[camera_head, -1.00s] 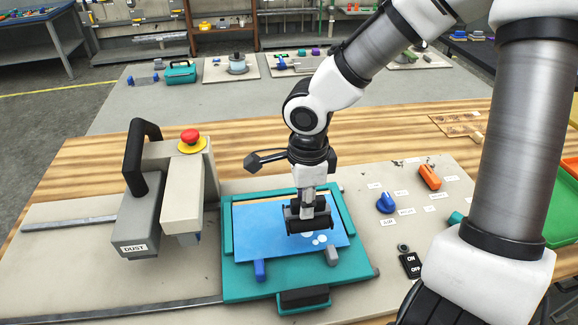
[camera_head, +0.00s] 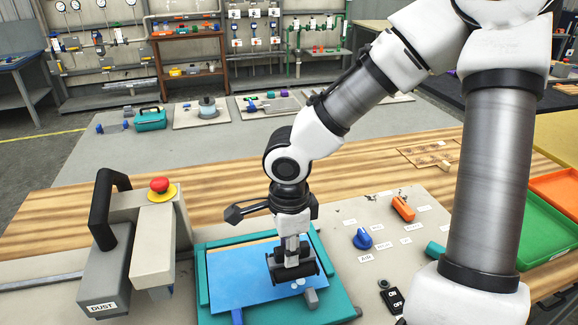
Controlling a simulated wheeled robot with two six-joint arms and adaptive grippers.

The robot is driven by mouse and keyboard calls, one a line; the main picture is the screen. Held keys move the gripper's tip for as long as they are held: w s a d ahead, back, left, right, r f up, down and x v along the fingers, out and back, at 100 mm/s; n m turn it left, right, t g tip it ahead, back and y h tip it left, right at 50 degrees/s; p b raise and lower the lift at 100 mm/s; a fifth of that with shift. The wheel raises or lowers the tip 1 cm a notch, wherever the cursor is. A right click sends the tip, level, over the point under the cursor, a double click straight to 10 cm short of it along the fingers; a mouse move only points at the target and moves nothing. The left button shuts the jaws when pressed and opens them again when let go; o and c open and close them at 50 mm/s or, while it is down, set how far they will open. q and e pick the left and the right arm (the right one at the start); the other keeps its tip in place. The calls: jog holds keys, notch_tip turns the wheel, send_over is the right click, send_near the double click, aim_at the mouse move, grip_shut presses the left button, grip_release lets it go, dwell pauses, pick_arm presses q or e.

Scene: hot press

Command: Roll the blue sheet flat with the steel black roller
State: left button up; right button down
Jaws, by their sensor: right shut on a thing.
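The blue sheet (camera_head: 235,283) lies in a teal frame (camera_head: 202,285) on the bench panel, low in the middle of the head view. My right gripper (camera_head: 292,247) points down over the right part of the sheet. It is shut on the black roller (camera_head: 292,267), which is at the sheet's surface; whether it presses on it I cannot tell. A few pale bubble-like spots (camera_head: 298,283) show on the sheet at the roller's near edge. The roller hides part of the sheet. My left gripper is not in view.
A grey press marked DUST (camera_head: 105,275), with a black handle and red button (camera_head: 159,185), stands left of the frame. A blue knob (camera_head: 362,238), an orange switch (camera_head: 403,208) and an ON/OFF switch (camera_head: 394,299) sit to the right. A green tray (camera_head: 543,232) is far right.

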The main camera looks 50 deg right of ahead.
jog(key=shift+f+b, duration=1.85)
jog(key=shift+f, duration=0.15)
jog(key=shift+w+d+r, duration=0.1)
